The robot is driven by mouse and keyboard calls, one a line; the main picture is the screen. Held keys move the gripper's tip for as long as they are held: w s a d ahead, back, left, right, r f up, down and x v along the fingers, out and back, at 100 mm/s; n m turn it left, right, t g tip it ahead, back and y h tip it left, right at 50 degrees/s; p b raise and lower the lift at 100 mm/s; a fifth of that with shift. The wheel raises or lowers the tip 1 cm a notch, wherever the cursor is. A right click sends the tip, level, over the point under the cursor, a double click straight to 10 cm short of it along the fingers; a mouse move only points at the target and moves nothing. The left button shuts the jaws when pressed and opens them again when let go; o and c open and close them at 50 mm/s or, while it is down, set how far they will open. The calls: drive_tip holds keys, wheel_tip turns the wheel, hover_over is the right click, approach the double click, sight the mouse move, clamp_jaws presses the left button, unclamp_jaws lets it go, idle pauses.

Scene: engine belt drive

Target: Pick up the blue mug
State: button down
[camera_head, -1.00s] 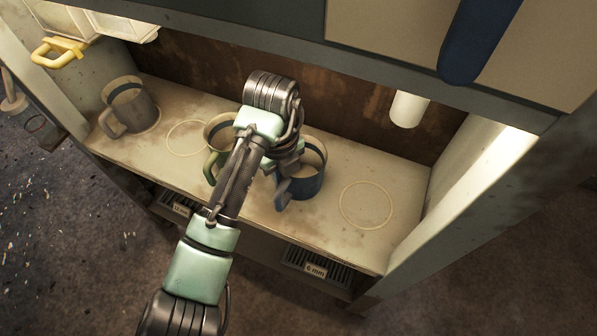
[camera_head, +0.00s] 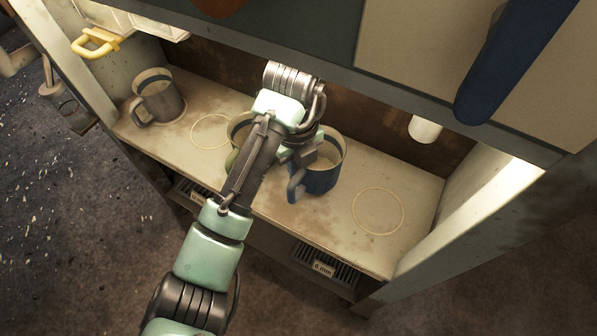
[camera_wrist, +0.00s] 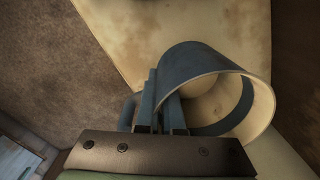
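The blue mug (camera_head: 318,178) is at the right of the row on the shelf, with a cream inside and a dark band under its rim. My gripper (camera_head: 303,160) is at its near left side, partly hidden by my wrist. In the wrist view the mug (camera_wrist: 190,62) fills the middle right, its opening turned right. My gripper's fingers (camera_wrist: 162,105) are close together against its handle side, and part of the handle shows left of them. The fingers look shut on the mug. I cannot tell clearly whether its base touches the shelf.
A green mug (camera_head: 235,126) stands just left, largely behind my arm. A grey mug (camera_head: 160,102) stands at the shelf's left end. Pale rings mark the shelf at left (camera_head: 192,132) and right (camera_head: 354,209). A white cylinder (camera_head: 424,130) hangs under the upper edge.

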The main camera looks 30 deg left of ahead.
wheel_tip(320, 180, up, 3)
drive_tip(key=shift+p, duration=0.45)
drive_tip(key=s+p, duration=0.5)
drive_tip(key=s, duration=1.4)
drive_tip(key=shift+a+f, duration=0.3)
drive_tip(key=shift+f, duration=0.05)
